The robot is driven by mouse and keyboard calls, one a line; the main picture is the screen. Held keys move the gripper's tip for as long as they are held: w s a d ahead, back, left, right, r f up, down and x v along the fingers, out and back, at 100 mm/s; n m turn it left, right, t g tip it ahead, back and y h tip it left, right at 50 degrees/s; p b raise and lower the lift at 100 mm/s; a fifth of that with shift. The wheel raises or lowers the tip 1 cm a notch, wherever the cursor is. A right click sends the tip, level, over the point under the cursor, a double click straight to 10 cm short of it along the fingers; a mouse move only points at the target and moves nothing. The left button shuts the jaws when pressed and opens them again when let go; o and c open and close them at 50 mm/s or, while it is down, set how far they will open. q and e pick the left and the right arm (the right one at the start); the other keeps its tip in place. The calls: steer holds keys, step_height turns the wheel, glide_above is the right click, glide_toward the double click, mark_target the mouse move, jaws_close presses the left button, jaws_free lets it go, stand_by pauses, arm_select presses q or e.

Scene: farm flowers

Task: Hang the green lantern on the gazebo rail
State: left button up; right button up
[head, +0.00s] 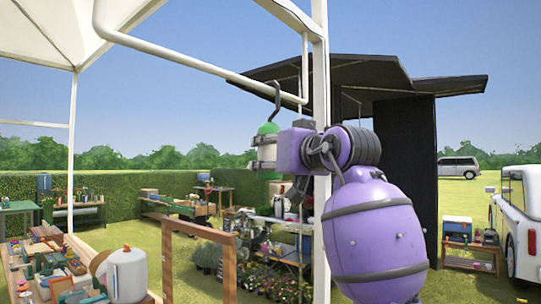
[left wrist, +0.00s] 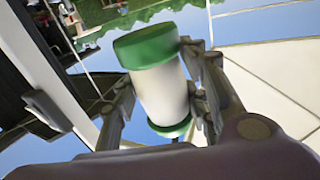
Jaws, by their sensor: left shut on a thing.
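The green lantern (head: 267,150) has a green cap, a pale body and a dark wire hook on top. My left gripper (head: 262,163) is shut around its body and holds it roughly upright in the air. In the left wrist view the lantern (left wrist: 163,90) sits between the two fingers of the gripper (left wrist: 160,100). The white gazebo rail (head: 195,66) runs from upper left down to the post. The hook's curved top overlaps the rail in the head view; I cannot tell whether it touches or rests over it. My right gripper is not in view.
The white gazebo post (head: 321,90) stands just right of the lantern. Below are a wooden frame (head: 200,232), a crowded table (head: 50,262) at left and plants (head: 265,280). A black shelter (head: 405,150) stands behind. Open air surrounds the lantern on its left.

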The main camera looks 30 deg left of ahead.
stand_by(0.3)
arm_select(q)
steer(key=shift+f, duration=0.2)
steer(key=o, duration=1.5)
steer(key=shift+c, duration=0.2)
steer(key=shift+o, duration=0.3)
steer(key=shift+o, duration=1.2)
steer(key=shift+d, duration=0.1)
